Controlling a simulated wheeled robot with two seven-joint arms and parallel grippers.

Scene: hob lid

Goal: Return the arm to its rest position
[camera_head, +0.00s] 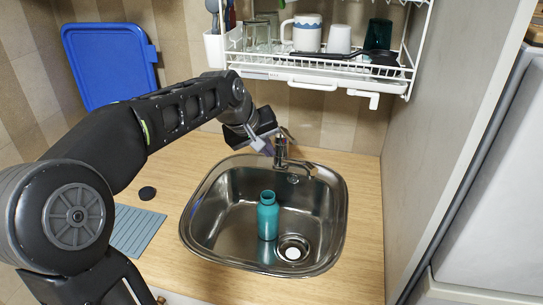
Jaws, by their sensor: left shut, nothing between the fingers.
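My left arm comes in from the left and reaches over the counter. My left gripper (265,145) is at its end, beside the tap (281,150) at the back of the sink. The gripper is shut with nothing held; whether it touches the tap I cannot tell. A teal bottle (268,216) stands upright in the steel sink (336,225), left of the drain. It has no cap on. My right gripper is not in view.
A dish rack (330,72) with mugs and glasses hangs above the sink. A blue board (108,62) leans on the back wall. A dark cap (147,193) and a grey ribbed mat (136,232) lie on the wooden counter (360,260). A wall closes the right side.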

